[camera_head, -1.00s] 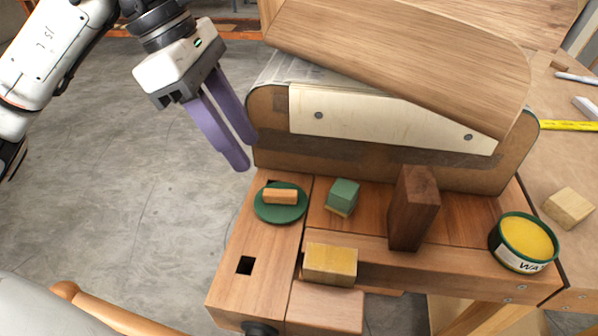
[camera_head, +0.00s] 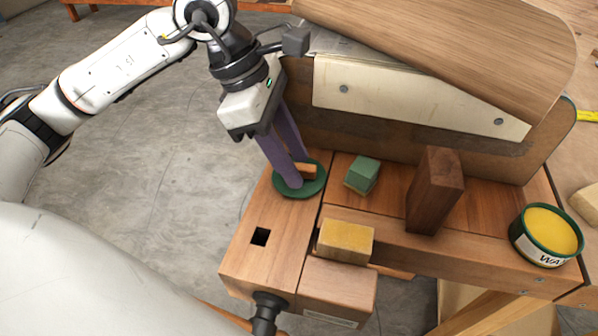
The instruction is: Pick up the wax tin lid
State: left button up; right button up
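The wax tin lid (camera_head: 311,187) is a flat green disc with a small orange-brown wooden grip on top. It lies on the left part of the wooden bench top. My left gripper (camera_head: 298,170) points down at the lid, its two purple fingers apart. The near finger's tip is over the disc and the far one is behind the grip, which is partly hidden between them. I cannot tell whether either finger touches it. The open wax tin (camera_head: 550,234), green with yellow wax, stands at the right. My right gripper is out of view.
A green block (camera_head: 362,174), a tall dark wood block (camera_head: 435,190) and a yellow-topped block (camera_head: 345,241) stand right of the lid. A curved form with a wooden sheet (camera_head: 450,50) rises close behind. The bench has a square hole in front of the lid.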

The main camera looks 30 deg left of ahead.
pick_arm(q)
grip_shut()
jog(key=shift+r, duration=0.1)
